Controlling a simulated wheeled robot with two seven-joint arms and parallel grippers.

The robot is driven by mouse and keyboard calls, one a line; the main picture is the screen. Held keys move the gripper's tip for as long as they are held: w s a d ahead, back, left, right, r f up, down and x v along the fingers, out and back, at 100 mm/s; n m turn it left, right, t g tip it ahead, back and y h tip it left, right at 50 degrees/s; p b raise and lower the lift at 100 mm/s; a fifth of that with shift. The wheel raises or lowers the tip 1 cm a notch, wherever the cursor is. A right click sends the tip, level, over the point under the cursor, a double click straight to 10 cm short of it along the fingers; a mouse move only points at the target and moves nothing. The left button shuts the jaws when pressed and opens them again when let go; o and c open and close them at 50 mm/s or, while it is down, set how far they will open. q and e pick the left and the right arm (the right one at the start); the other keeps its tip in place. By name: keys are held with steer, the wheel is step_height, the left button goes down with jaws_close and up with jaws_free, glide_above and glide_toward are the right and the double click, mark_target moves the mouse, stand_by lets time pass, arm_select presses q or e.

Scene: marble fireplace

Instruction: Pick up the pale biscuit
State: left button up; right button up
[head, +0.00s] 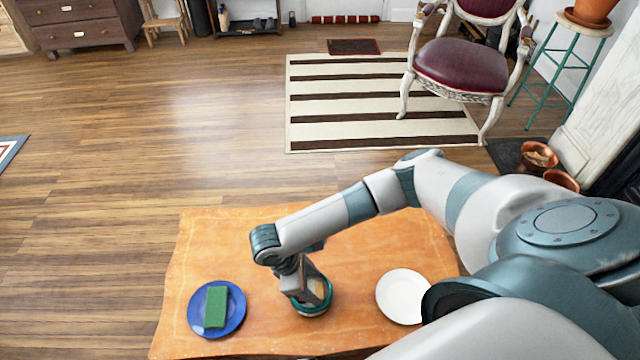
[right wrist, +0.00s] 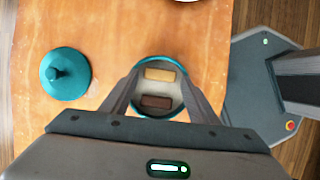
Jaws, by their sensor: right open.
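The pale biscuit (right wrist: 160,74) lies in a round teal tin (right wrist: 170,116), beside a dark brown biscuit (right wrist: 156,102). The tin also shows on the table in the head view (head: 312,312), where my gripper hides most of its inside. My right gripper (right wrist: 158,80) is open above the tin, one finger on each side of the biscuits in the right wrist view. No biscuit is seen gripped; I cannot tell how far the fingertips are above the pale one. My left gripper is not in view.
The orange wooden table (head: 225,255) bears a blue plate (head: 235,318) with a green sponge (head: 215,307) at left and a white plate (head: 402,297) at right. A teal knobbed lid (right wrist: 66,74) lies near the tin. Table between blue plate and tin is clear.

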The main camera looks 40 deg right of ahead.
mark_target(321, 291)
steer(key=shift+s+d+f, duration=0.2)
steer(key=shift+s+f, duration=0.1)
steer(key=shift+f, duration=0.3)
steer(key=shift+s+d+f, duration=0.15)
steer(key=shift+s+f, duration=0.15)
steer(key=shift+f, duration=0.3)
steer(key=shift+w+d+f, duration=0.15)
steer(key=shift+f, duration=0.1)
steer(key=shift+r, duration=0.1)
steer(key=shift+c, duration=1.4)
steer(key=shift+w+r, duration=0.1)
steer(key=c, duration=0.8)
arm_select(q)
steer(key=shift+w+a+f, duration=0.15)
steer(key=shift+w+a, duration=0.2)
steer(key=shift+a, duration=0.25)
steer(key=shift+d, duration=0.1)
